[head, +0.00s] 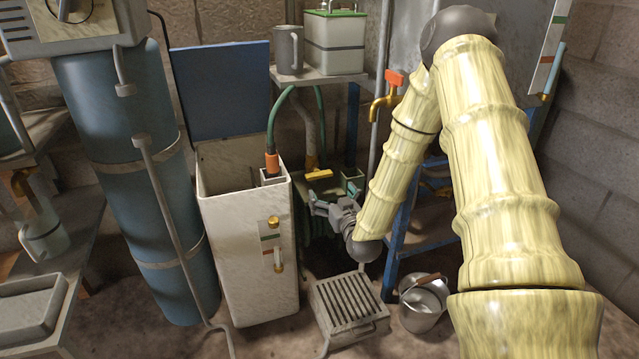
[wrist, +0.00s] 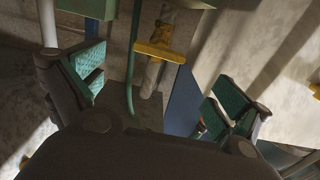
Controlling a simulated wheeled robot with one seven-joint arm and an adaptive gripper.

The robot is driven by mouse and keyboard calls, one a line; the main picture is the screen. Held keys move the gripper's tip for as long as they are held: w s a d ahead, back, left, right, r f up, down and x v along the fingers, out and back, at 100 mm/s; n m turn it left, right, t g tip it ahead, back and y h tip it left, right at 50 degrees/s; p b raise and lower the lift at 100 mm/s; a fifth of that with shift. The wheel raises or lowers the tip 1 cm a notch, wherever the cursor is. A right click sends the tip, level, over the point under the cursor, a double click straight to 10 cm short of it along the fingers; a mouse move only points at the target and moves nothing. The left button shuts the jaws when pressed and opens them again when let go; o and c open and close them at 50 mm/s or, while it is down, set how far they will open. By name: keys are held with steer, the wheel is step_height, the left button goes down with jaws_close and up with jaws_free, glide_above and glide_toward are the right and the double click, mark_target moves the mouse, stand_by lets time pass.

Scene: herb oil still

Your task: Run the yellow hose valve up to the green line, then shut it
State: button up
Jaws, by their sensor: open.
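The yellow hose valve (head: 318,174) is a short yellow bar handle on a pale vertical pipe, behind and right of the tall white tank (head: 243,250). In the wrist view the valve handle (wrist: 160,52) lies ahead, between and beyond my fingers. My gripper (head: 335,195) is open and empty, just below and in front of the handle, apart from it. Its two green-padded fingers are spread in the wrist view (wrist: 152,85). A gauge (head: 269,240) with green and red marks is on the tank's front. Its level is too small to read.
A green hose (head: 278,115) with an orange end runs down to the tank. A blue lid (head: 221,90) stands raised behind it. An orange-handled tap (head: 386,92), a slatted grey box (head: 350,308) and a metal bucket (head: 423,302) are nearby. Another green-marked gauge (head: 552,52) is at upper right.

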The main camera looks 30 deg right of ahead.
mark_target(320, 178)
steer(key=b+x, duration=0.2)
steer(key=x, duration=0.6)
steer(key=shift+w+f, duration=0.15)
steer(key=shift+w, duration=0.1)
steer(key=shift+b+x, duration=0.45)
steer(key=shift+x, duration=0.5)
steer(key=c, duration=1)
